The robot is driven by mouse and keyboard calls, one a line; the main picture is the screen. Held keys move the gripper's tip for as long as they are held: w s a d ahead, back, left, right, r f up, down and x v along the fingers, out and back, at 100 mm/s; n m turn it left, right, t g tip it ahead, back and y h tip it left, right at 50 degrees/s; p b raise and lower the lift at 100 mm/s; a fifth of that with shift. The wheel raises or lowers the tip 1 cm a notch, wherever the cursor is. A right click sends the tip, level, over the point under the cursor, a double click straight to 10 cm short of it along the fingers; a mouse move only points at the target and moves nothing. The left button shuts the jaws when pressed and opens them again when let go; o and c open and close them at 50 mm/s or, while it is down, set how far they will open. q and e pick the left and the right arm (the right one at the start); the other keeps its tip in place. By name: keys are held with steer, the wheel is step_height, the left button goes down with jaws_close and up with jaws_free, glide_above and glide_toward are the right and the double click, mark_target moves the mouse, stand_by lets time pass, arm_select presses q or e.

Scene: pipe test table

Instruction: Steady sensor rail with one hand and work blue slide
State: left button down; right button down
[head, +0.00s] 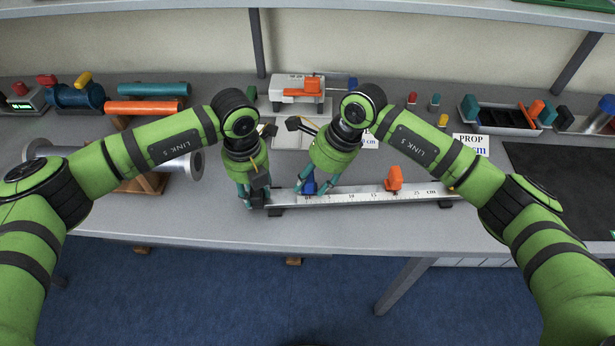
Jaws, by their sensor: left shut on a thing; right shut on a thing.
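The sensor rail (350,196) is a long pale bar with a printed cm scale, lying near the table's front edge. The blue slide (309,184) sits on the rail toward its left end. An orange slide (393,179) sits further right on the rail. My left gripper (256,198) is shut on the left end of the rail. My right gripper (309,190) is shut on the blue slide, and its fingers partly hide it.
A metal flanged pipe (178,162) lies at the left on wooden supports. Orange (145,107) and teal (153,89) cylinders lie behind it. A white device (297,88) stands at the back. A parts tray (500,117) and a dark mat (565,180) are at the right.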

arm_select(q)
steer(key=shift+s+f, duration=0.1)
steer(key=shift+s, duration=0.05)
arm_select(e)
steer(key=d, duration=0.4)
steer(key=shift+w+d+r, duration=0.1)
steer(key=shift+d, duration=0.1)
steer(key=shift+a, duration=0.1)
steer(key=c, duration=0.7)
jaws_free()
steer(key=v, duration=1.2)
steer(key=shift+a, duration=0.1)
